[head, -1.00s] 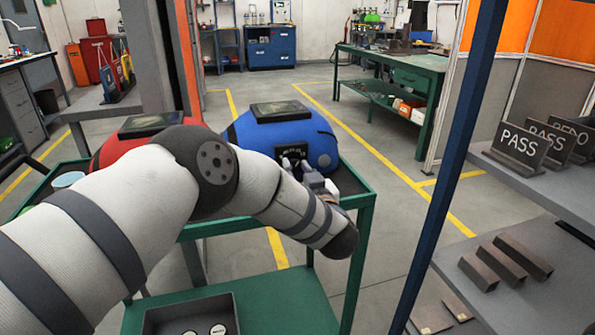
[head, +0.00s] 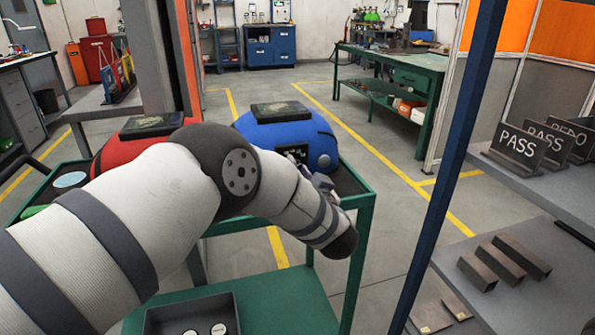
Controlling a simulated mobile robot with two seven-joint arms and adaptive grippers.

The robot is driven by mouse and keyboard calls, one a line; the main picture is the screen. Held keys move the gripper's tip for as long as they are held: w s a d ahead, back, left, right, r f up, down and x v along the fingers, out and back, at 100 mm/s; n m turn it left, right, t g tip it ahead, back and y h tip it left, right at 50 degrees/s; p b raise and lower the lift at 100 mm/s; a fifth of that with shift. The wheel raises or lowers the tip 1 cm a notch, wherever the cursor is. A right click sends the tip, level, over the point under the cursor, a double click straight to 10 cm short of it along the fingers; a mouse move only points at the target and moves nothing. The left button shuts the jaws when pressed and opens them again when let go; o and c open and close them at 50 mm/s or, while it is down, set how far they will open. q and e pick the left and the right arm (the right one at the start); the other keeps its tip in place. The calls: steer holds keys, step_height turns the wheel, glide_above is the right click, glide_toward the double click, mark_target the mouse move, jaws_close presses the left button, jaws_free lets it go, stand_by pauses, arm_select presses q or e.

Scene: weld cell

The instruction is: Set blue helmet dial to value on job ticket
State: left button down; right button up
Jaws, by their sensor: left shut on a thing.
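The blue helmet (head: 314,141) sits on the green cart, with a dark dark-glass window on top. Its black dial plate (head: 293,152) with pale markings faces me; the arm hides its lower part. My left gripper (head: 318,181) is at the helmet's front lower right, beside the plate. It is shut on the dial, but my wrist hides most of the fingers and the dial knob. I cannot make out a readable setting or a job ticket. My right gripper is out of view.
A red helmet (head: 120,141) stands left of the blue one, partly behind my arm. The cart's rim (head: 360,200) is close to my wrist. A blue post (head: 455,150) and a shelf with PASS signs (head: 517,146) stand to the right.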

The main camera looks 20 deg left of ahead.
arm_select(q)
steer(key=shift+m, duration=0.3)
steer(key=c, duration=1.3)
jaws_free()
steer(key=v, duration=1.2)
steer(key=shift+f, duration=0.1)
